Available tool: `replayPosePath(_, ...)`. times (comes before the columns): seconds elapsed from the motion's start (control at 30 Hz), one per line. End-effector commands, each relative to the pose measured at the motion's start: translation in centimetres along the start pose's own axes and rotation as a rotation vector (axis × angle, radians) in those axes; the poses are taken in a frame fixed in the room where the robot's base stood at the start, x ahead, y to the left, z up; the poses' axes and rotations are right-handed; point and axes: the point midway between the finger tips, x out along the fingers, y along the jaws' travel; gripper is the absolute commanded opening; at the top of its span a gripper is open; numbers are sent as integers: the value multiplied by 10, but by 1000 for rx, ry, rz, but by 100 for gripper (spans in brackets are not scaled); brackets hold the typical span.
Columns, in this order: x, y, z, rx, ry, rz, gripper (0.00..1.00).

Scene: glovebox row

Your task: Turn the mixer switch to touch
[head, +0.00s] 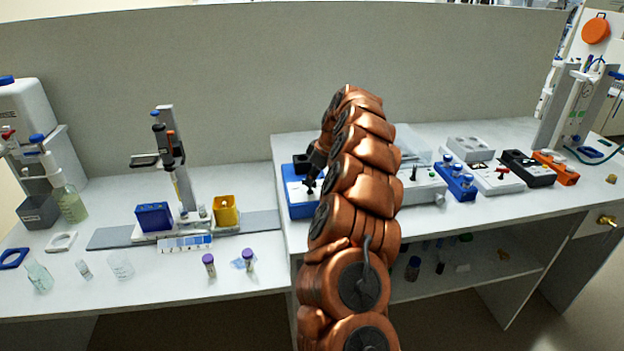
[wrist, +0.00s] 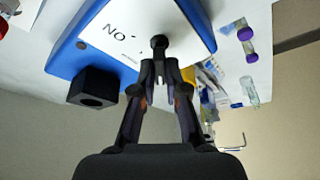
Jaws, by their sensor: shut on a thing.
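The mixer (head: 294,200) is a blue box with a white top on the bench, left of my arm in the head view. In the wrist view its white panel (wrist: 190,22) fills the top, with the letters "NO" and smaller print. A black block with a round recess (wrist: 92,87) sits at its lower left. My gripper (wrist: 159,66) is shut on the black mixer switch (wrist: 159,41), whose round head shows just beyond the fingertips. In the head view my gripper (head: 310,184) is over the mixer. The switch's exact setting cannot be told.
Left of the mixer are a yellow box (head: 226,210), a dark blue box (head: 154,217) and purple-capped vials (head: 209,262). To the right are a blue tube rack (head: 455,181) and several small devices. A grey partition (head: 230,80) stands behind the benches.

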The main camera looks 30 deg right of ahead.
Motion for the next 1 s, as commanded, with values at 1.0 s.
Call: replayPosePath(1.0, -1, -2, -2, 431, 5, 180, 0)
